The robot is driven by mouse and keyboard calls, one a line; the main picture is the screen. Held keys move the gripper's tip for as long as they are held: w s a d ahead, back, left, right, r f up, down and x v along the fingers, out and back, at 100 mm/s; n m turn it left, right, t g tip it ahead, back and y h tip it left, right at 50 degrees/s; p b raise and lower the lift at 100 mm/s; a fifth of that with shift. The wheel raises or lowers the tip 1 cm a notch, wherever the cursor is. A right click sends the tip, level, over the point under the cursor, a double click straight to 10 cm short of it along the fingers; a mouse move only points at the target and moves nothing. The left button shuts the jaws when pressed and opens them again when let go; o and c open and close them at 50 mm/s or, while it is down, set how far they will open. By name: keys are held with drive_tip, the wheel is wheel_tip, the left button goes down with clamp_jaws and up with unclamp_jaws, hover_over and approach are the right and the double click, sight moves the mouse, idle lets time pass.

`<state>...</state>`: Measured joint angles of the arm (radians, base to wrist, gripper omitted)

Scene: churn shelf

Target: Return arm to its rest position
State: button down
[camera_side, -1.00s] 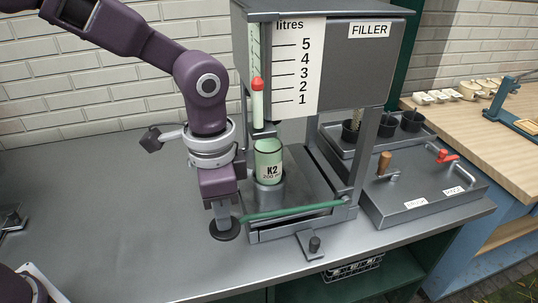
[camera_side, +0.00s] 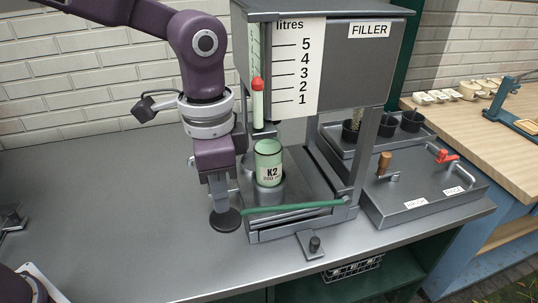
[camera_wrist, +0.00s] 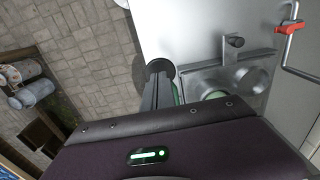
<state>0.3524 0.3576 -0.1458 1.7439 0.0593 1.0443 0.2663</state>
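My gripper (camera_side: 219,206) points down just above a black round disc (camera_side: 225,220) at the left end of a green lever bar (camera_side: 290,208) on the filler. In the wrist view, its dark fingers (camera_wrist: 160,85) lie close together over the disc, with nothing seen between them. I cannot tell whether the fingertips touch the disc. The arm stands beside the filler's left side, bent down from the upper left.
The filler (camera_side: 360,60) stands close to the right of my gripper, with a green K2 cup (camera_side: 269,163) on a small stand inside. A control box (camera_side: 420,197) with a red tap is further right. The bench (camera_side: 110,210) on the left is mostly clear.

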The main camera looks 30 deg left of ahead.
drive_tip(key=shift+r, duration=1.8)
drive_tip(key=shift+a, duration=0.1)
drive_tip(key=s+a+r+n+t, duration=0.35)
drive_tip(key=s+a+r, duration=0.2)
drive_tip(key=a, duration=0.35)
drive_tip(key=s+a+f+n+t, duration=0.2)
drive_tip(key=s+a+n, duration=0.3)
drive_tip(key=s, duration=0.5)
drive_tip(key=shift+s+a+f, duration=0.15)
drive_tip(key=shift+s+a, duration=0.05)
drive_tip(key=shift+a, duration=0.55)
drive_tip(key=shift+n, duration=0.25)
